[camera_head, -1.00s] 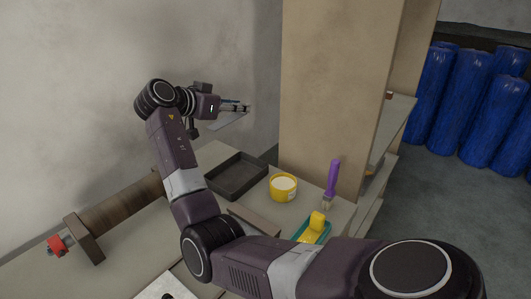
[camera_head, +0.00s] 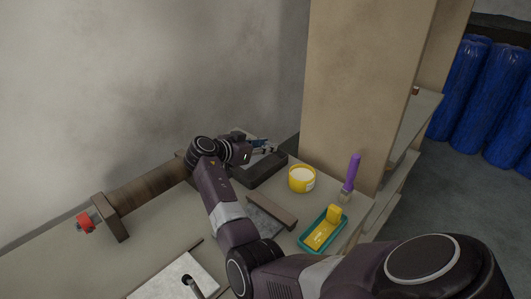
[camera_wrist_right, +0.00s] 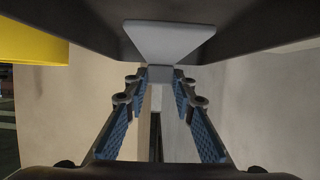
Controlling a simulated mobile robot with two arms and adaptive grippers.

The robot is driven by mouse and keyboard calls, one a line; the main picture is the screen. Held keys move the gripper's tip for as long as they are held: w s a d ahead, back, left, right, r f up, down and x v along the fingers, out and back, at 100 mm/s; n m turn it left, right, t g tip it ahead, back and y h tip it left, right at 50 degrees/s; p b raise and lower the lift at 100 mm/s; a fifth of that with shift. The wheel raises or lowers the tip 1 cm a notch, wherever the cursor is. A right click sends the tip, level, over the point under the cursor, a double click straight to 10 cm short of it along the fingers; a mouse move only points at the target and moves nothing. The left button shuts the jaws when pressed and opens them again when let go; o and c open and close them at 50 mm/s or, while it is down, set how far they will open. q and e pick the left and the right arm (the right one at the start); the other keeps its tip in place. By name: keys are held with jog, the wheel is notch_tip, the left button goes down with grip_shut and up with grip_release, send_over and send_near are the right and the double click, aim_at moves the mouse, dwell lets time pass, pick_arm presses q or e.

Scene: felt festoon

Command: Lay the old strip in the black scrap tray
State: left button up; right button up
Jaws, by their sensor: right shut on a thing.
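The black scrap tray (camera_head: 264,178) stands on the bench by the wall, left of the tan pillar. My right gripper (camera_head: 264,146) is over the tray, low and close to it. It is shut on the old strip, a pale grey flat piece. In the right wrist view the strip (camera_wrist_right: 168,42) shows as a grey wedge at the far end of the blue-padded fingers (camera_wrist_right: 159,88). In the head view the gripper and arm hide much of the strip, and I cannot tell whether it touches the tray. My left gripper is not in view.
A yellow pot (camera_head: 302,180) stands right of the tray, near a purple-handled brush (camera_head: 351,176) and a teal tray (camera_head: 322,230) with yellow contents. A brown roller (camera_head: 145,188) lies left. A pale plate (camera_head: 175,280) is in front. The tan pillar (camera_head: 355,90) stands close behind.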

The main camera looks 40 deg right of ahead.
aim_at(261, 155)
notch_tip(261, 155, down, 3)
jog(key=shift+f, duration=0.2)
jog(key=shift+f, duration=0.1)
jog(key=o, duration=0.8)
jog(key=shift+o, duration=0.2)
